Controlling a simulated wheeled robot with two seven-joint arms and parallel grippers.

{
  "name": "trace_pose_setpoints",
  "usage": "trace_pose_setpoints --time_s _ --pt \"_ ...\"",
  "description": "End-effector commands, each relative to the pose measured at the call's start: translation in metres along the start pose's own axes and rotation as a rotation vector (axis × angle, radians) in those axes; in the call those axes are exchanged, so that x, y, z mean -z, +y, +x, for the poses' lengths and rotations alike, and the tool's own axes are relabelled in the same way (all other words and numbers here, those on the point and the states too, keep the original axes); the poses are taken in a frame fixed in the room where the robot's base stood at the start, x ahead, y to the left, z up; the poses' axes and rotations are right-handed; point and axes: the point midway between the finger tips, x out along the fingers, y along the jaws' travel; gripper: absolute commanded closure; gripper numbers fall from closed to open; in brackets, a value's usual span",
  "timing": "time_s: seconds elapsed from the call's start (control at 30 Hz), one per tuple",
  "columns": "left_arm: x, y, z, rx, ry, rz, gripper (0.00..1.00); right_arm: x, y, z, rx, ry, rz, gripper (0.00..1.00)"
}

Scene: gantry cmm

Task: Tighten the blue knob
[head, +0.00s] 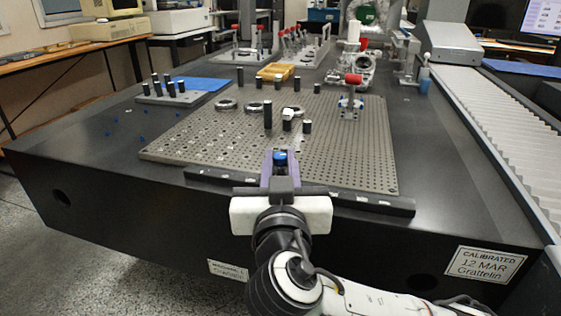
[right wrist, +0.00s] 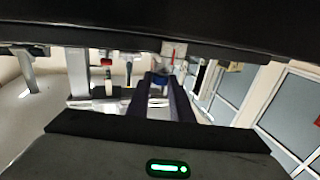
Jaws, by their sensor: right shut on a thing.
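The blue knob (head: 280,155) is at the front edge of the perforated grey plate (head: 350,165), between the purple fingers of my right gripper (head: 280,161). My right gripper is shut on the knob. Its fingers hide the knob's sides, and whatever the knob is mounted on is hidden. My left gripper is not in view.
Dark pins (head: 268,115) and metal rings (head: 226,104) stand on the plate behind the knob. A blue pad (head: 205,84) with pins lies at the left. The black table's (head: 100,150) left front is mostly clear.

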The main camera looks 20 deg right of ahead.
Motion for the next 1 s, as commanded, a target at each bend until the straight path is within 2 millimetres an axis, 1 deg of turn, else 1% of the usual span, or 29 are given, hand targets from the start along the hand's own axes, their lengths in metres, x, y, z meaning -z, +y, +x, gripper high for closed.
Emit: trace_pose_setpoints --time_s 0.03,0.27,0.5,0.8,1.0 --pt "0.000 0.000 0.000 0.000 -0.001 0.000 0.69 -0.003 -0.002 -0.001 -0.017 -0.009 0.005 1.00" --pt "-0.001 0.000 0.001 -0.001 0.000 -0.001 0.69 -0.003 -0.005 -0.001 -0.151 -0.011 0.003 1.00" --pt "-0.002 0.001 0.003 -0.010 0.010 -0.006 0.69 -0.003 -0.009 0.001 -0.321 -0.007 0.000 1.00" --pt "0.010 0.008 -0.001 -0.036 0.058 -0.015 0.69 -0.003 -0.012 0.002 -0.509 -0.005 -0.002 1.00" --pt "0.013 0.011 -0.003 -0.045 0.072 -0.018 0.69 -0.002 -0.012 0.003 -0.576 -0.003 -0.001 1.00"
